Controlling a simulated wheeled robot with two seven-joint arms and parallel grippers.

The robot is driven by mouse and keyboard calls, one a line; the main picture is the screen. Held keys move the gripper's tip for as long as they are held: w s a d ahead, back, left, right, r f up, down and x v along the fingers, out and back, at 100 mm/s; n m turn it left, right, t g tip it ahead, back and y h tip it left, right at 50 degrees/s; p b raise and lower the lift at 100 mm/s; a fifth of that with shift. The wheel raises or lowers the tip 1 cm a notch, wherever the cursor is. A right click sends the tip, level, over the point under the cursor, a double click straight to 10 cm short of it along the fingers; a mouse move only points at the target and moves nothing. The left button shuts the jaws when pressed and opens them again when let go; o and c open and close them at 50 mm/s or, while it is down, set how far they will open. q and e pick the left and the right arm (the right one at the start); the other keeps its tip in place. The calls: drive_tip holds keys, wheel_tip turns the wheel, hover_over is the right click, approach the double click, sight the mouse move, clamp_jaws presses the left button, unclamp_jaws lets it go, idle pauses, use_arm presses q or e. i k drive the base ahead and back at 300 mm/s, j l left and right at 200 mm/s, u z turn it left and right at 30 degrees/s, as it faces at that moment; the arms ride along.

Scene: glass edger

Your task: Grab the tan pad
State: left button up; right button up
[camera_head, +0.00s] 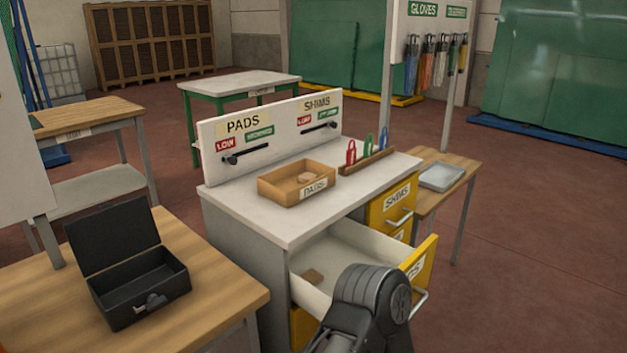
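A small tan piece (306,178) also lies in the wooden tray (285,196) labelled PADS on top of the white cabinet. I cannot tell from this view whether both are the same kind of pad. A dark arm link of mine rises from the bottom edge in front of the drawer and covers part of it. Neither of my grippers' fingers can be seen.
An open black box (140,287) stands on the wooden table (220,280) at left. The yellow drawer front (424,262) sticks out to the right. Red, green and blue tags stand in a wooden rack (367,162). A grey tray (442,177) sits on the right side table.

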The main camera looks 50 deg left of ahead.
sight(307, 176)
drive_tip(key=i, duration=1.4)
drive_tip(key=i+l, duration=0.1)
drive_tip(key=i, duration=1.3)
drive_tip(key=i+u, duration=0.1)
drive_tip(key=i, duration=1.25)
drive_tip(key=u, duration=3.1)
